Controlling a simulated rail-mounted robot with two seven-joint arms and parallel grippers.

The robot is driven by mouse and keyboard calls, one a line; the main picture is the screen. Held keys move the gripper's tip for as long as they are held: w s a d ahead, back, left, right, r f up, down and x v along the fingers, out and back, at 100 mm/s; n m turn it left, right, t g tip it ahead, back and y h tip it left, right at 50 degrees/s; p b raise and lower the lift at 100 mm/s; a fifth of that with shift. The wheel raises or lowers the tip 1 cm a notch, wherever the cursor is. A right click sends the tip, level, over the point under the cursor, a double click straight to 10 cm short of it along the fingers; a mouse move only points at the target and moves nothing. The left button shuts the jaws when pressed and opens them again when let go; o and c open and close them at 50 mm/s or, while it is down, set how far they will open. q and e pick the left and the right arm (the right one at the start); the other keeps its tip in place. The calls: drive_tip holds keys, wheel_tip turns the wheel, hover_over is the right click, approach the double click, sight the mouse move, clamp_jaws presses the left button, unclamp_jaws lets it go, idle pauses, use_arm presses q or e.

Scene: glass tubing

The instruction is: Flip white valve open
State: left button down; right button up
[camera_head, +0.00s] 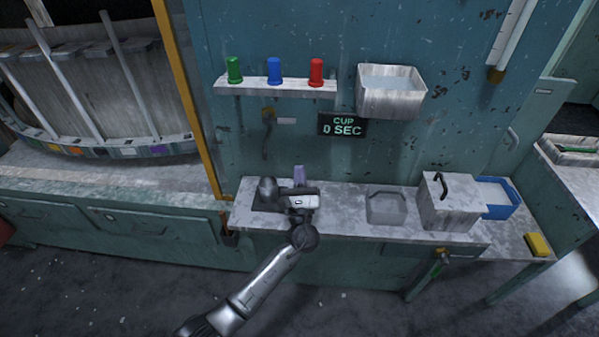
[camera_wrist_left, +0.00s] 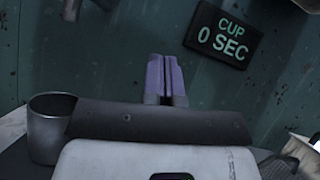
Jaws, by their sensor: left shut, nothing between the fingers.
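My right gripper is not in view.
A shelf (camera_head: 232,88) carries green, blue and red cups. A metal bin (camera_head: 391,105) and a "CUP 0 SEC" display (camera_head: 342,124) are on the wall. A metal box (camera_head: 449,207) and a blue tray (camera_head: 514,196) stand on the counter. Leaning tubes are at left.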

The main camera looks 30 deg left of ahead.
sight(281, 119)
use_arm(q)
drive_tip(key=shift+w+a+r+p, duration=0.15)
drive_tip(key=shift+w+a+r, duration=0.65)
drive_tip(key=shift+r, duration=0.5)
drive_tip(key=shift+w+a+r+p, duration=0.2)
drive_tip(key=shift+w+a+r, duration=0.45)
drive_tip(key=shift+w+r, duration=0.45)
drive_tip(key=shift+w+a+r+p, duration=0.15)
drive_tip(key=shift+w+a+r, duration=0.6)
drive_tip(key=shift+r, duration=0.7)
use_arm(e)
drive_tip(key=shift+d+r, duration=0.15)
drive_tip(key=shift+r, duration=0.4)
use_arm(q)
drive_tip(key=shift+r, duration=0.1)
